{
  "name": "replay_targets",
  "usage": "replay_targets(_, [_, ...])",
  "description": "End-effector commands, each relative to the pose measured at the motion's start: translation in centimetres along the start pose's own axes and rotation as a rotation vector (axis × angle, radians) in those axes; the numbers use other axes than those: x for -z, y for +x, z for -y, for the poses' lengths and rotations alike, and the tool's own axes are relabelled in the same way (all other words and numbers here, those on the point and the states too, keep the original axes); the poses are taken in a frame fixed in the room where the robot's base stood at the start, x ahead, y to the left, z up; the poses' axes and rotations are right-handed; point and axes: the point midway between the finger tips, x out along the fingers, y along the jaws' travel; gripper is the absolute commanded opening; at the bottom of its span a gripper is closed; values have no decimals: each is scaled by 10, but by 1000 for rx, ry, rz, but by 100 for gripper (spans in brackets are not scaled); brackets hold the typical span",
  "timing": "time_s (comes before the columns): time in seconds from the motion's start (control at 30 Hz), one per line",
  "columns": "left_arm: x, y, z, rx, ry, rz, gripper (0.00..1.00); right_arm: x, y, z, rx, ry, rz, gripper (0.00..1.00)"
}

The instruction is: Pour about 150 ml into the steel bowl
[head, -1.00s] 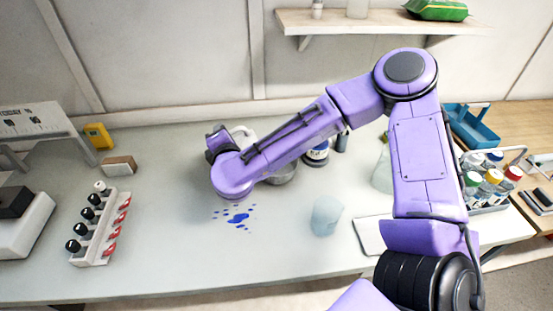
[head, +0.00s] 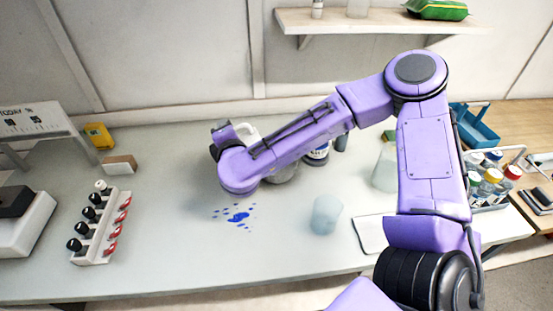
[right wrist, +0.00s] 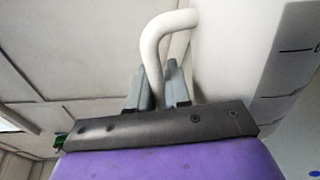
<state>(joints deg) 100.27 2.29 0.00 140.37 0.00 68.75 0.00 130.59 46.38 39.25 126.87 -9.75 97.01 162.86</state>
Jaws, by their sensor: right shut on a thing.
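My right gripper (right wrist: 158,95) is shut on the bent white handle of a white jug (right wrist: 220,55). The jug's wall, with dark graduation marks, fills the right of the right wrist view. In the head view only a bit of the white jug (head: 248,132) shows behind my right wrist. Its contents and spout are hidden. The steel bowl (head: 287,172) is mostly covered by my right forearm, with a grey part showing below it. I cannot tell how the jug sits relative to the bowl. My left gripper is out of view.
Blue droplets (head: 238,217) lie on the bench, with a translucent cup (head: 326,215) to their right. A dark bottle (head: 317,153) and a pale flask (head: 384,172) stand behind. A bottle caddy (head: 490,188) is at right, a knobbed rack (head: 102,225) at left.

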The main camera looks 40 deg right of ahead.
Motion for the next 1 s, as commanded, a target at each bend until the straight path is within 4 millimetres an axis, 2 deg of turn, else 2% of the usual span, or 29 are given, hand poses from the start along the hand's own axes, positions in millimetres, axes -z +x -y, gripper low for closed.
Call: replay_targets(1.0, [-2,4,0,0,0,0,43,-17,0,-3,-1,72,-13,0])
